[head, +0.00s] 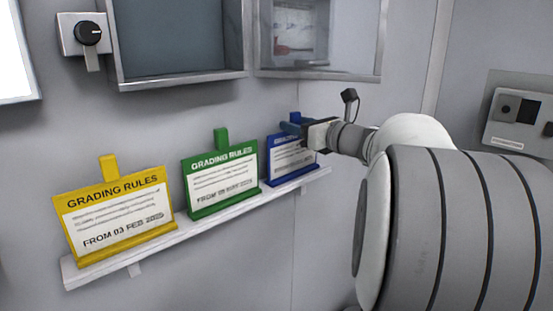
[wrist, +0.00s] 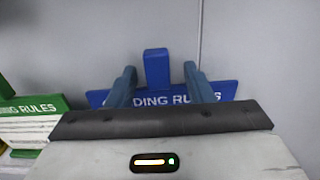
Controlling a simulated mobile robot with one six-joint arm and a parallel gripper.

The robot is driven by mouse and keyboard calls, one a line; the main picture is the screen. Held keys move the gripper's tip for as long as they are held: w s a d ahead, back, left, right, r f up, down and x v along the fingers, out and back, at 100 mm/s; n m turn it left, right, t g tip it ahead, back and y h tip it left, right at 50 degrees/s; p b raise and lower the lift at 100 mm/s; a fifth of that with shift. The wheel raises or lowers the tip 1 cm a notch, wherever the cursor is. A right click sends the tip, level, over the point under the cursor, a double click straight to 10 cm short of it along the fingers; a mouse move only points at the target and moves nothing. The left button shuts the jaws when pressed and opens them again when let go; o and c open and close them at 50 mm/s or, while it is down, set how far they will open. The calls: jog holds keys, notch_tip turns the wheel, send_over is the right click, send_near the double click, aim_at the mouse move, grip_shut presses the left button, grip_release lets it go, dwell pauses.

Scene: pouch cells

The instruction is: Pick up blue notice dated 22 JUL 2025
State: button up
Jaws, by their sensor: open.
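The blue notice (head: 291,158) stands at the right end of a white shelf, partly hidden by my gripper in the head view. Its date cannot be read. In the wrist view the blue notice (wrist: 225,90) shows its top edge, part of the words "GRADING RULES" and an upright blue tab (wrist: 157,69). My gripper (head: 290,126) is at the top of the blue notice. In the wrist view my gripper (wrist: 158,78) is open, with one blue finger on each side of the tab. Gaps show between the fingers and the tab.
A green notice (head: 221,205) stands left of the blue one, and a yellow notice (head: 118,251) stands farther left. All are on the narrow white shelf (head: 215,224) against the grey wall. A metal-framed cabinet (head: 180,79) hangs above.

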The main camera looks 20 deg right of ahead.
jog(key=shift+w+a, duration=0.3)
jog(key=shift+w, duration=0.3)
jog(key=shift+c, duration=0.6)
grip_shut()
